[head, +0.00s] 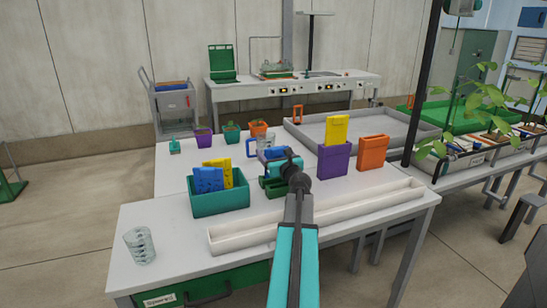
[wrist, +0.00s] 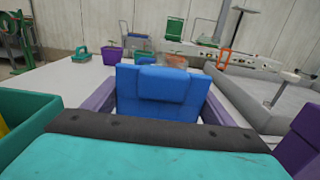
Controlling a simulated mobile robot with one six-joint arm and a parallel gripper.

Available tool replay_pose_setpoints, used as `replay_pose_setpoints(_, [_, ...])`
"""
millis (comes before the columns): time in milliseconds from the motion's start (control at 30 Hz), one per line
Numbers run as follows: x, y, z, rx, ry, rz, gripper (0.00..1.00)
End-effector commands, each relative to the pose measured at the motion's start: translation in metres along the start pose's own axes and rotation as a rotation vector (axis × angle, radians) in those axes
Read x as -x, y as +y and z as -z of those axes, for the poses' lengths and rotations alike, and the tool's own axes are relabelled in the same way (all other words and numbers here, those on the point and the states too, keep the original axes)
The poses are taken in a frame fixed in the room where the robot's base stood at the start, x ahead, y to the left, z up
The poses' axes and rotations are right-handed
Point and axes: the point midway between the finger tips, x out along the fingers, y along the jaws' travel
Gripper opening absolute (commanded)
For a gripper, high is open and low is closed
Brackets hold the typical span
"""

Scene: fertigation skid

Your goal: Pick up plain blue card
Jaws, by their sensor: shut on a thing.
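A plain blue card (wrist: 155,105) with a raised panel near its top fills the middle of the wrist view. My gripper (head: 279,165) is shut on it, with a finger at each side of the card in the wrist view. In the head view the blue card (head: 274,153) shows only in part behind my wrist, above the white table (head: 160,214). A dark green item (head: 272,187) shows just below my gripper; I cannot tell whether they touch. A teal box (head: 218,203) to the left holds blue and yellow cards.
A purple box (head: 334,160) with a yellow card (head: 337,130) and an orange box (head: 372,152) stand to the right. A long white trough (head: 225,236) lies in front. A clear glass (head: 140,245) stands front left. Small pots and a clear mug (head: 266,145) stand behind.

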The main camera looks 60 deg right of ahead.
Motion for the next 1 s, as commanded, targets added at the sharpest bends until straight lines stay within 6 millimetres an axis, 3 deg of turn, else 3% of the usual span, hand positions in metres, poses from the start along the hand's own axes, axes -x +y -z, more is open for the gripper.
replay_pose_setpoints(533, [0.0,0.001,-0.079,0.002,-0.002,-0.001,0.56])
replay_pose_setpoints(733, [0.0,0.001,-0.092,0.001,-0.001,-0.001,0.56])
replay_pose_setpoints(1000, [0.0,0.001,-0.093,0.0,0.0,-0.001,0.56])
